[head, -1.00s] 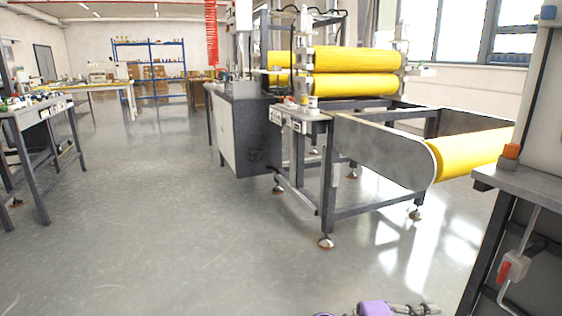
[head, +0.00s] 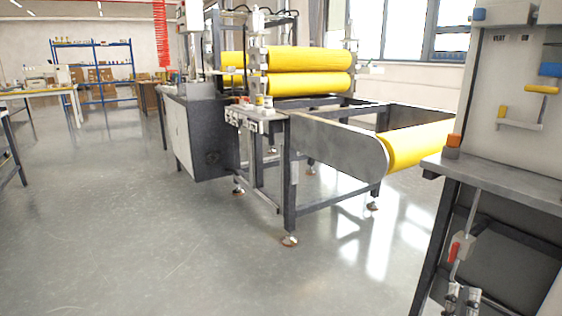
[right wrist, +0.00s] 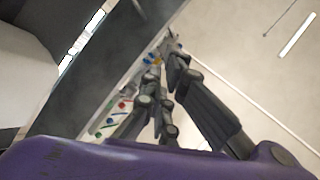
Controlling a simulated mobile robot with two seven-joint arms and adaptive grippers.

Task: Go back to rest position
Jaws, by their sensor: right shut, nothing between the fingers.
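My right gripper (head: 462,296) shows at the lower right edge of the head view, in front of the dark base of the grey workstation. In the right wrist view its dark jointed fingers (right wrist: 171,48) are shut and empty, pointing up past my purple wrist housing. My left gripper is out of view.
A grey workstation (head: 510,188) with a red-handled lever (head: 456,249) stands close on the right. A lamination machine with yellow rollers (head: 308,60) and a side frame (head: 335,145) stands ahead. Blue shelving (head: 92,45) is far back left. The floor (head: 130,235) is open at left.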

